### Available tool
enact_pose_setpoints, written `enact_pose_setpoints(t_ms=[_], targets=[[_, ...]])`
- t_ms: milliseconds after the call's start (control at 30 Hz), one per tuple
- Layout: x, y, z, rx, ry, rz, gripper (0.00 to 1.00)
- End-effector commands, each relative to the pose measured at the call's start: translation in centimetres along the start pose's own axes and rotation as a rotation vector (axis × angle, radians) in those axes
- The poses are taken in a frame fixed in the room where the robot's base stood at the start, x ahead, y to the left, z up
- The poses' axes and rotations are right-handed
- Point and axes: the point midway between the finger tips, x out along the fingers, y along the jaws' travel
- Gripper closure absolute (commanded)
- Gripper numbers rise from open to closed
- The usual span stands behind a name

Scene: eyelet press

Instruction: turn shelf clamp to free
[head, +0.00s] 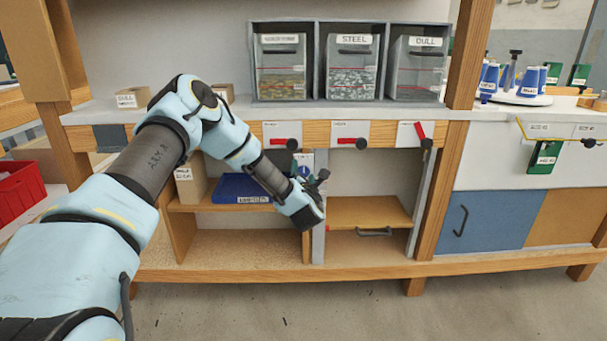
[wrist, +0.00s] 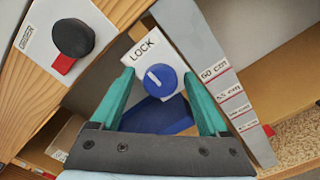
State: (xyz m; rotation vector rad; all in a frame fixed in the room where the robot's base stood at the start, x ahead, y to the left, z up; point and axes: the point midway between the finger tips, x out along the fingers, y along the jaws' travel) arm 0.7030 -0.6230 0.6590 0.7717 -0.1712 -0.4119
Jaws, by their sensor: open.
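The shelf clamp is a round blue knob (wrist: 161,80) with a short white line, on a white plate marked LOCK (wrist: 142,48). The white line tilts up and left, toward the word LOCK. My gripper (wrist: 158,77) is open, with one green finger left of the knob and one right of it. I cannot tell whether either finger touches it. In the head view my gripper (head: 318,180) is beside the upright, and the knob (head: 304,171) is partly hidden there. The shelf (head: 370,212) is right of the upright.
A grey upright with a height scale (wrist: 222,85) stands close on the right. A black knob with a red pointer (wrist: 73,38) is at upper left. A blue box (head: 238,188) lies on the left shelf. Bins (head: 350,63) stand above. The floor in front is clear.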

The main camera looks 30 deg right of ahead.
Motion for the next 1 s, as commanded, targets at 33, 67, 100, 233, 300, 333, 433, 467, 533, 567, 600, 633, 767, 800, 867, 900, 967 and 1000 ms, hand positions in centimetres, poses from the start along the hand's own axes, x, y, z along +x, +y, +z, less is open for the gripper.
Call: enact_pose_setpoints(t_ms=[33,67,100,233,300,333,433,467,533,567,600,633,767,800,867,900,967,1000], targets=[[-0.01,-0.02,-0.01,0.000,0.000,0.000,0.22],[-0.02,-0.02,-0.01,0.000,0.000,0.000,0.22],[-0.02,-0.02,-0.01,0.000,0.000,0.000,0.22],[-0.03,-0.01,-0.01,0.000,0.000,0.000,0.33],[-0.04,-0.01,-0.01,0.000,0.000,0.000,0.41],[-0.04,-0.01,-0.02,0.001,0.000,0.000,0.44],[-0.04,-0.01,-0.01,0.000,0.000,0.000,0.55],[-0.04,-0.01,-0.01,0.000,0.000,0.000,0.59],[-0.04,0.00,-0.01,0.000,0.000,0.000,0.67],[-0.04,0.00,-0.01,0.000,0.000,0.000,0.70],[-0.04,0.00,-0.01,0.000,0.000,0.000,0.75],[-0.05,0.00,-0.02,0.001,0.000,0.000,0.78],[-0.05,0.01,-0.02,0.001,0.000,0.000,0.93],[-0.05,0.01,-0.02,0.001,0.000,0.000,0.97],[-0.05,0.01,-0.02,0.001,0.000,0.000,1.00],[-0.05,0.01,-0.02,0.001,0.000,0.000,1.00],[-0.04,0.02,-0.02,0.001,0.000,0.000,1.00],[-0.05,0.01,-0.01,0.003,0.000,0.000,1.00]])
